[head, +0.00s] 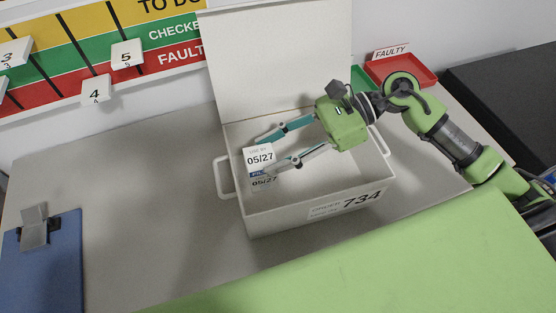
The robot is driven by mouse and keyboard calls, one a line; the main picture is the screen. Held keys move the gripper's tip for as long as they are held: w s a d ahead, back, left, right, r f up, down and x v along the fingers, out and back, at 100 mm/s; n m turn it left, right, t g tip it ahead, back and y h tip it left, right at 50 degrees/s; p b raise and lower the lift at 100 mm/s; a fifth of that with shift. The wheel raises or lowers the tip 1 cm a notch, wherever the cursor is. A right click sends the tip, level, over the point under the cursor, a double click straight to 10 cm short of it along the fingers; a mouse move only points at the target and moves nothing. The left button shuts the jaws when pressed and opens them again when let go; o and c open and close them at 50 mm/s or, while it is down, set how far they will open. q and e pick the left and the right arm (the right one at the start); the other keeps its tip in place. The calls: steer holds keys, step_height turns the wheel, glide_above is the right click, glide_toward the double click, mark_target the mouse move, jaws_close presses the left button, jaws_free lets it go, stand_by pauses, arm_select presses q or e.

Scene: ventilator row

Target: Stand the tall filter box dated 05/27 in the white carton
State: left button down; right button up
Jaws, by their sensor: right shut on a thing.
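The white carton (290,211) stands open on the table, with its lid raised at the back and "734" on its front. A white filter box (259,157) dated 05/27 is inside the carton's outline, near its left wall. The date shows on its top and again on its near side. My right gripper (267,155) reaches in from the right and is shut on this box, one finger on the far side and one on the near side. I cannot tell whether the box touches the carton floor. My left gripper is out of view.
A blue clipboard (43,270) lies at the left of the grey table (130,190). A red tray (415,72) marked FAULTY stands at the back right, beside a green one (361,80). A striped board (90,45) with number tags is behind.

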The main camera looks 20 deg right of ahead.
step_height(320, 180, down, 4)
steer(key=shift+r, duration=0.1)
steer(key=shift+f, duration=0.3)
steer(key=o, duration=1.2)
steer(key=shift+r, duration=0.1)
